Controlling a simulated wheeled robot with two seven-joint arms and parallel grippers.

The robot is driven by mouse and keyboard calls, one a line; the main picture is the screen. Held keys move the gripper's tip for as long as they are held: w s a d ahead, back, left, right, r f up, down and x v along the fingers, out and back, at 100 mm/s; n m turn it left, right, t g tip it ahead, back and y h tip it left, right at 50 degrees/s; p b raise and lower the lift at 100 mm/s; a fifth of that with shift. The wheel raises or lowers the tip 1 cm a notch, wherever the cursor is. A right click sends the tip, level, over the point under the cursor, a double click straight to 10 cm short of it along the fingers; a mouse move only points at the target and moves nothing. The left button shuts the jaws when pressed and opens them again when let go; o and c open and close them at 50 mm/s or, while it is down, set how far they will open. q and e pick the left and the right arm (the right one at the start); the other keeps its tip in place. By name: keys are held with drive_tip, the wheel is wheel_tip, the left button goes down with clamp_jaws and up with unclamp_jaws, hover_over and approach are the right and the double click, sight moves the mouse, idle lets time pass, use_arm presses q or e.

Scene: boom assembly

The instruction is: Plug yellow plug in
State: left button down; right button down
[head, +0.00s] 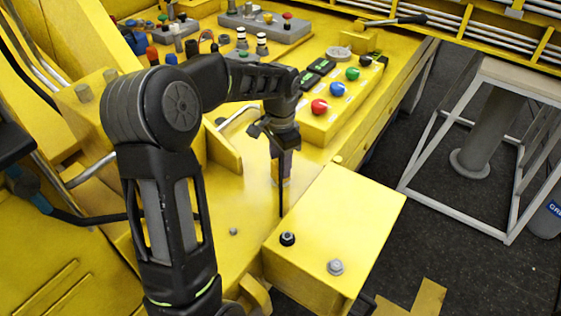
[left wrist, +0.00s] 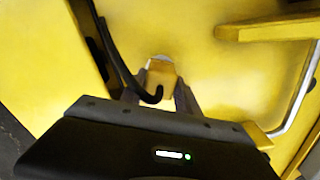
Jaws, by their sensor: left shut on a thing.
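My left gripper (head: 281,172) points down above the yellow deck, just behind the yellow box (head: 345,225). It is shut on a small yellow plug, which is mostly hidden by the fingers in the head view. In the left wrist view the yellow plug (left wrist: 161,78) sits between the two fingertips, with a grey rounded shape at its far end. A black cable (head: 281,200) hangs below the gripper in the head view; in the wrist view the cable (left wrist: 125,65) curves in front of the left finger. My right gripper is not in view.
A button panel (head: 335,100) with red, blue and green buttons stands behind. A bent metal rail (left wrist: 295,105) is close on the right in the wrist view.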

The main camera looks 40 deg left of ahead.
use_arm(q)
drive_tip(key=shift+f, duration=0.45)
drive_tip(key=c, duration=0.8)
unclamp_jaws()
wheel_tip(320, 180, up, 8)
drive_tip(key=p, duration=0.5)
drive_tip(key=shift+f, duration=0.1)
